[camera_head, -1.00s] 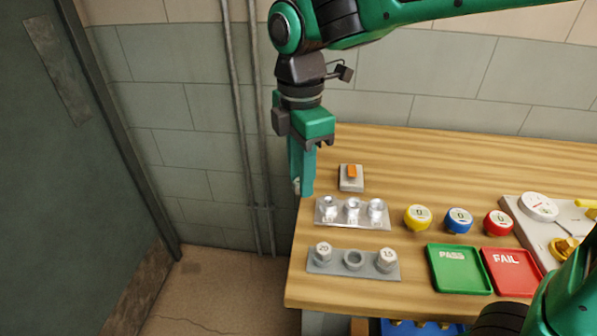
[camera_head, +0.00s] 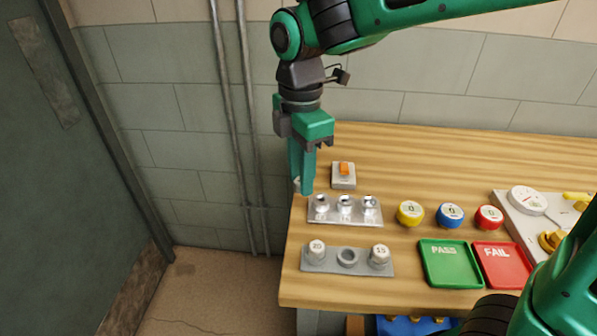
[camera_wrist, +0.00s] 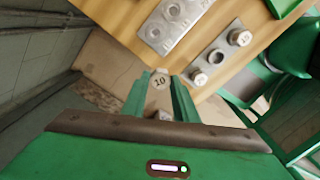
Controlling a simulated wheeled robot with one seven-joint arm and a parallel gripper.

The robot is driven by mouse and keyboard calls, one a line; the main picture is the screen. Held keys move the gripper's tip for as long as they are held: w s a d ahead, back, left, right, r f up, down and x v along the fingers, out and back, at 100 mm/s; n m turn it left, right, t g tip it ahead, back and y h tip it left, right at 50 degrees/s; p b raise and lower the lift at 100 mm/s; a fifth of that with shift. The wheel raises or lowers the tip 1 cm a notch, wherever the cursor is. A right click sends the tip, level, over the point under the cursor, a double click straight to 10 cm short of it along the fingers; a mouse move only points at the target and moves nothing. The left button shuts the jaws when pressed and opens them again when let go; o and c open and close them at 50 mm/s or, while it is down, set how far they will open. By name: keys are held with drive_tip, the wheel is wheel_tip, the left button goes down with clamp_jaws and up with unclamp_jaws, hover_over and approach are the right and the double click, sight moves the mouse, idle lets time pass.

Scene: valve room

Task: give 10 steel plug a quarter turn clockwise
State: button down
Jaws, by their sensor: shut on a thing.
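My gripper (camera_head: 302,182) points down just off the left edge of the bench top, left of the rear block. It is shut on the 10 steel plug (camera_wrist: 159,84), whose round face with a black "10" shows between the fingers in the wrist view. In the head view the plug is mostly hidden by the fingers. The front grey block (camera_head: 329,266) holds the 20 plug (camera_head: 316,252) on the left and the 15 plug (camera_head: 379,256) on the right. Its middle socket (camera_head: 347,257) is empty. The rear block (camera_head: 327,217) has three shiny round fittings.
A grey box with an orange switch (camera_head: 344,170) stands behind the rear block. Yellow (camera_head: 411,214), blue (camera_head: 450,216) and red (camera_head: 488,218) round gauges stand to the right. Green PASS (camera_head: 449,277) and red FAIL (camera_head: 502,279) trays lie in front of them. Wall pipes (camera_head: 247,150) run at left.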

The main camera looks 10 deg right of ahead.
drive_tip(key=shift+w+d+f, duration=0.8)
drive_tip(key=shift+d+f, duration=0.15)
drive_tip(key=shift+d, duration=0.1)
drive_tip(key=shift+w+d+f, duration=0.8)
drive_tip(key=shift+d+f, duration=0.1)
drive_tip(key=shift+d, duration=0.15)
idle(0.6)
idle(0.4)
drive_tip(key=n, duration=0.9)
drive_tip(key=shift+w+d+f, duration=0.4)
drive_tip(key=shift+d+f, duration=0.05)
drive_tip(key=shift+f, duration=0.2)
idle(0.4)
drive_tip(key=shift+f, duration=1.15)
idle(1.8)
